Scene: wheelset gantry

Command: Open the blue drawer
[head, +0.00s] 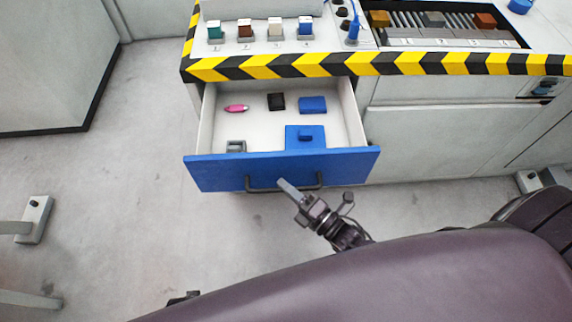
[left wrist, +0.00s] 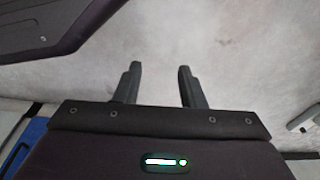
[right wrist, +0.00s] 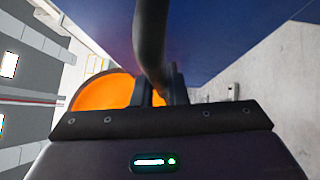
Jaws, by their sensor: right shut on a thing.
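The blue drawer (head: 220,174) is pulled well out of the cabinet, and its white inside shows in the head view. Its dark bar handle (head: 262,188) runs across the front. My right gripper (head: 290,190) is at the handle, with its fingers closed around the bar. In the right wrist view the handle (right wrist: 151,45) passes between the fingers, close to the blue front (right wrist: 220,35). My left gripper (left wrist: 160,80) is open and empty over grey floor in the left wrist view, away from the drawer.
The drawer holds a pink item (head: 236,108), a black block (head: 276,101), a blue block (head: 312,105), a blue box (head: 306,138) and a grey part (head: 236,146). The bench edge (head: 400,64) has yellow-black stripes. Floor (head: 110,180) left of the drawer is clear.

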